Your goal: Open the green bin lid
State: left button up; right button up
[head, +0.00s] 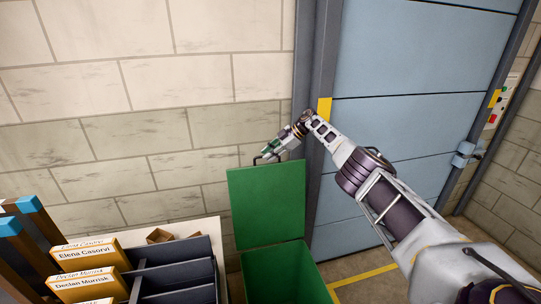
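The green bin (287,277) stands low in the middle, by the wall. Its green lid (265,205) is raised, standing up at the back of the bin, so the bin's inside shows in part. A small dark handle (257,159) shows at the lid's top edge. My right arm reaches in from the lower right. My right gripper (269,153) is at the top edge of the lid, close to the handle. Its fingers are small here, and I cannot tell whether they grip the handle or are apart from it. My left gripper is not in view.
A dark file rack (178,272) with yellow name-labelled folders (88,254) stands left of the bin on a pale surface. A small brown box (159,236) lies behind it. A block wall is behind, with a grey post and blue door (415,60) at right.

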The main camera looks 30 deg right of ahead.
jog(key=o, duration=0.3)
jog(key=shift+w+d, duration=0.1)
jog(key=shift+w, duration=0.4)
jog(key=shift+s+f, duration=0.15)
jog(key=v, duration=1.2)
dwell(0.6)
